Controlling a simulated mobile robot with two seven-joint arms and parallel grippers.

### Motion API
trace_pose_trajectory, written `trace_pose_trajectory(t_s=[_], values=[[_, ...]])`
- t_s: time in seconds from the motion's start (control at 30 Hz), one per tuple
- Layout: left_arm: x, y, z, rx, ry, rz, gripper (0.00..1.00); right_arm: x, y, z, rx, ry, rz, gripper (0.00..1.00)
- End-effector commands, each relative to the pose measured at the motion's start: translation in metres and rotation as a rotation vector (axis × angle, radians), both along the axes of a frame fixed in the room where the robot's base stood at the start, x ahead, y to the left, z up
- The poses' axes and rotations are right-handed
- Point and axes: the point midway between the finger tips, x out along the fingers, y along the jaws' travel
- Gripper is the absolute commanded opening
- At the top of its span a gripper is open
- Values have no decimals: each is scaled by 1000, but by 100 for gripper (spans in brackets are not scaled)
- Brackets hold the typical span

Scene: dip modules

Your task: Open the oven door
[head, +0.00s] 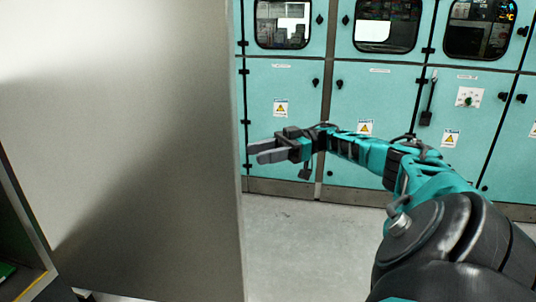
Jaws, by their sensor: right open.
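A large, flat grey panel (130,140) fills the left of the head view and ends in a vertical edge. It looks like the oven door seen close up, but its handle and hinges do not show, so I cannot tell how far it stands open. My right gripper (258,152) is open and empty, with its fingers pointing left, just right of the panel's edge. I cannot tell whether it touches the panel. My left gripper is out of view.
A dark opening with a green item (7,270) and a yellow-edged ledge (33,285) shows at the lower left. Teal cabinets (375,105) with windows and warning labels line the back. Grey floor (295,245) between is clear.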

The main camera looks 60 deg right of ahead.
Motion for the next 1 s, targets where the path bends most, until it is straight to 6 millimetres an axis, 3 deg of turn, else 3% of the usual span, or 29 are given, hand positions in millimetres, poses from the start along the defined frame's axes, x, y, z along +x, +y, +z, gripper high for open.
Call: trace_pose_trajectory(t_s=[0.23,1.0], values=[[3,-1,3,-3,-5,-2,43,-6,-12,0,3,1,1,46],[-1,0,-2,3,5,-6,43,-7,-13,0,1,2,1,46]])
